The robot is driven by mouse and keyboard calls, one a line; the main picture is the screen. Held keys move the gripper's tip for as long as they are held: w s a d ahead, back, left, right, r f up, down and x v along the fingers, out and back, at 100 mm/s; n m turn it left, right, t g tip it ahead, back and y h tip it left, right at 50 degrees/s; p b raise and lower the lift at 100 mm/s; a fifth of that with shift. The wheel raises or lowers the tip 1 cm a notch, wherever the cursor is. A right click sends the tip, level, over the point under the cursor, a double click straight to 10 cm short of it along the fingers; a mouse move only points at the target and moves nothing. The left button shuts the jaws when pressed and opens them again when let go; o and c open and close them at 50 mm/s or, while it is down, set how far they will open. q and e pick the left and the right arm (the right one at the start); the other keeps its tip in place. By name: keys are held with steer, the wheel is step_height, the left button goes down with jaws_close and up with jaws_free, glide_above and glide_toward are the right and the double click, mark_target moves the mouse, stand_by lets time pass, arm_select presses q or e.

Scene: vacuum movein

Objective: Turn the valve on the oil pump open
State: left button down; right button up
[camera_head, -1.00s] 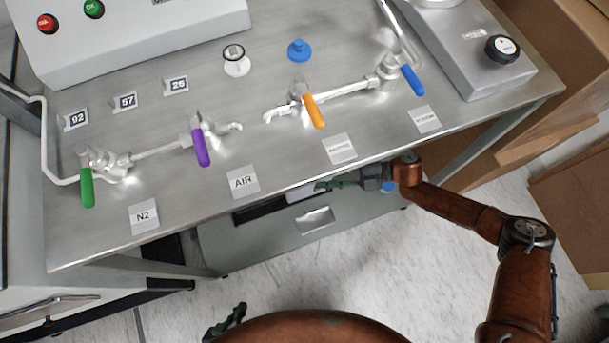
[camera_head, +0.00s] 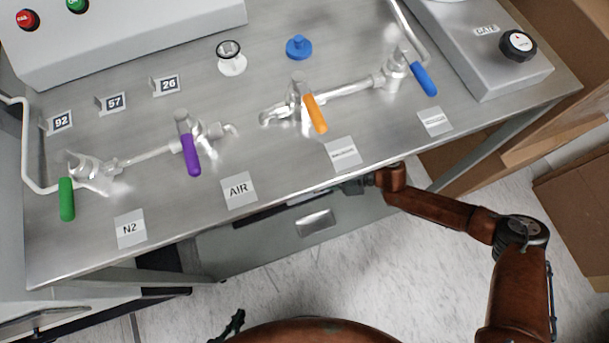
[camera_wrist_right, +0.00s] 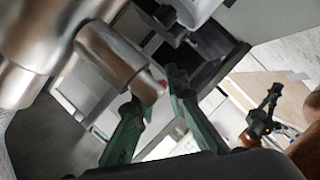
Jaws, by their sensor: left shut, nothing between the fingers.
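In the wrist view a shiny metal cylindrical part (camera_wrist_right: 115,60) fills the upper left, close to my right gripper (camera_wrist_right: 157,88). My left gripper (camera_head: 233,325) is shut and empty at the bottom, away from the bench.
The steel bench (camera_head: 100,265) carries green (camera_head: 67,199), purple (camera_head: 191,155), orange (camera_head: 316,113) and blue (camera_head: 424,79) valve handles on pipes. A grey box with a black knob (camera_head: 518,45) stands at right. A grey drawer front (camera_head: 315,222) is below the bench. Floor is clear in front.

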jaws_close()
stand_by(0.4)
